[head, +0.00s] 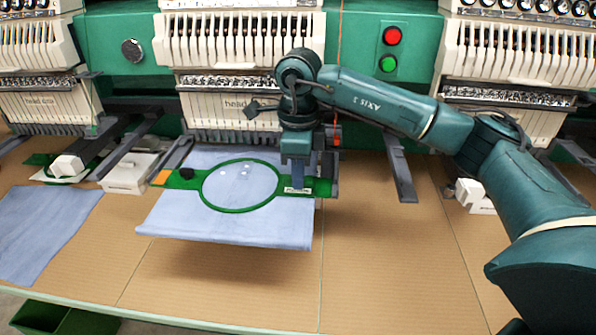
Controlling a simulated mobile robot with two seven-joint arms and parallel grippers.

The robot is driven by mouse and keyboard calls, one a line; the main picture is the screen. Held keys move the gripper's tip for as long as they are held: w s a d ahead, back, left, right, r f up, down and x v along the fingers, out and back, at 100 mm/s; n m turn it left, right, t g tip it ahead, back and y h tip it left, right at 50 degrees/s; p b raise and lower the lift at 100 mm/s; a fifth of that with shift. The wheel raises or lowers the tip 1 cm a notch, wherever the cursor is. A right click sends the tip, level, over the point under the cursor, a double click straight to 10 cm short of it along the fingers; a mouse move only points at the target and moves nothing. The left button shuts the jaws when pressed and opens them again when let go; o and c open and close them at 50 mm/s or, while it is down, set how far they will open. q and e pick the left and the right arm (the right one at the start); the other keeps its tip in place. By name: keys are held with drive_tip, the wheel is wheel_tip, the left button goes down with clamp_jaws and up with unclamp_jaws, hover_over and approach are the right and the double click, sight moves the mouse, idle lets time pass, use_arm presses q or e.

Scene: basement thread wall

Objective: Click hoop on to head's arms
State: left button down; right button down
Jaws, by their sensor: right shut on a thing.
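The green hoop (239,210) lies roughly flat, with light blue cloth (222,230) stretched in it and hanging past its front edge. Its left tab (169,178) carries an orange patch and a black knob. My right gripper (298,186) points down and is shut on the hoop's right tab (321,187). The middle embroidery head (246,107) stands directly behind the hoop. The head's dark left arm (177,152) ends close behind the left tab; I cannot tell whether they touch. The head's right arm is mostly hidden behind my gripper. My left gripper is not in view.
Neighbouring heads stand at the left (45,108) and right (505,100). Another blue cloth (42,228) lies on the brown table (390,270) at left. A dark bracket (402,172) juts out right of my gripper. The table front is clear.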

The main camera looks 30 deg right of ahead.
drive_tip(key=c, duration=1.4)
unclamp_jaws()
wheel_tip(320, 180, up, 13)
drive_tip(key=shift+r, duration=0.1)
